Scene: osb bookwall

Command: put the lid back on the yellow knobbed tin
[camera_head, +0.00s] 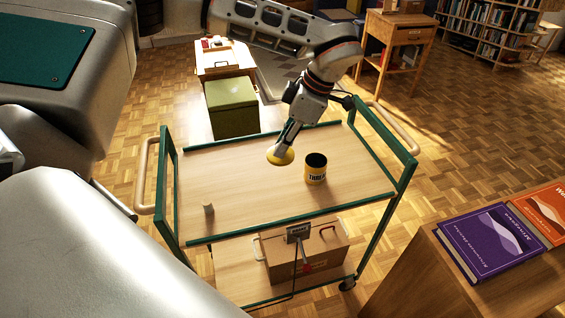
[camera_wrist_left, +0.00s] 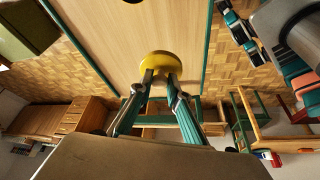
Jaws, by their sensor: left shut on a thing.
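The yellow tin (camera_head: 316,170) stands upright and open on the top shelf of the trolley, with dark lettering on its side and a dark inside. The yellow lid (camera_head: 280,155) is held by my left gripper (camera_head: 287,143), to the left of the tin and apart from it. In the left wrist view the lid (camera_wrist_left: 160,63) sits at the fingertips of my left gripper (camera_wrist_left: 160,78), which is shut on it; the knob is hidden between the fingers. My right gripper is in neither view.
The green-framed trolley (camera_head: 240,190) has raised green rails and end handles. A small grey-beige object (camera_head: 208,209) stands at its front left. A cardboard box (camera_head: 305,255) is on the lower shelf. Books (camera_head: 490,240) lie on a wooden cabinet at right. The shelf's left half is mostly bare.

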